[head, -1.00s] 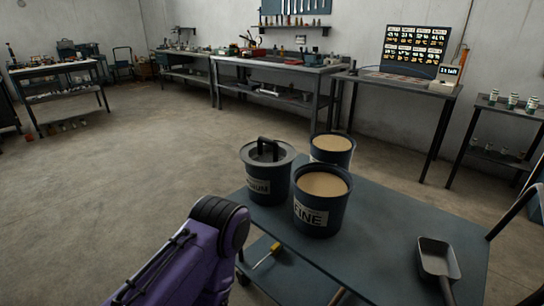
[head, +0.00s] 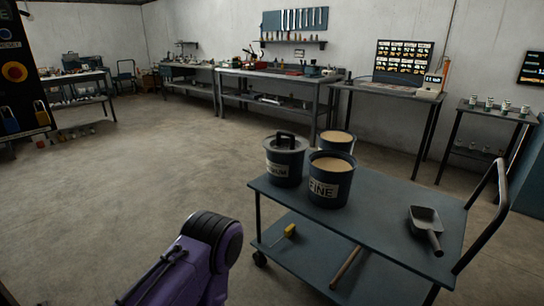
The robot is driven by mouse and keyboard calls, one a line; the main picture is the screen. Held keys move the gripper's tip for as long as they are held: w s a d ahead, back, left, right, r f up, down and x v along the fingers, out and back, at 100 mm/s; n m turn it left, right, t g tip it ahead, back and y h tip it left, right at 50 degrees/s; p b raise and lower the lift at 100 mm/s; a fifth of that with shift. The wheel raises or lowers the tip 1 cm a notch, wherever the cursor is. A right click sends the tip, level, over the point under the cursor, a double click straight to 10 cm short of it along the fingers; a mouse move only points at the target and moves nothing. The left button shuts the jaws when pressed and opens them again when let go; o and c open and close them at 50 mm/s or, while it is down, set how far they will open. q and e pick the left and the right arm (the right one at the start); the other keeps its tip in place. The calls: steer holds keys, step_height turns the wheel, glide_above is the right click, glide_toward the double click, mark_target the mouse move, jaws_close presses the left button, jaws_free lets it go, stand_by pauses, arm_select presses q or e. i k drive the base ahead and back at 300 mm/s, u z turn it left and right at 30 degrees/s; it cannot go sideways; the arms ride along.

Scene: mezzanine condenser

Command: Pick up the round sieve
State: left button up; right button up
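I cannot make out a round sieve in this view. A cart (head: 385,222) stands at the lower right. On its top are a bucket labelled FINE (head: 330,182) filled with tan material, a lidded bucket (head: 284,162) with a black handle and a partly hidden label, and a third open bucket (head: 337,143) behind them. A grey scoop (head: 425,222) lies at the top's right side. A purple and black link of my arm shows at the bottom. Neither of my grippers is in view.
The cart's lower shelf (head: 300,262) holds a yellow-handled tool (head: 290,231) and a wooden handle (head: 346,266). Workbenches (head: 290,80) line the back wall. A dark panel (head: 18,75) stands at the left edge. The concrete floor left of the cart is open.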

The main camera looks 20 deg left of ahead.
mark_target(284, 142)
steer(key=z, duration=0.4)
steer(key=k, duration=0.2)
steer(key=u, duration=1.55)
steer(key=i, duration=1.55)
steer(key=z, duration=0.7)
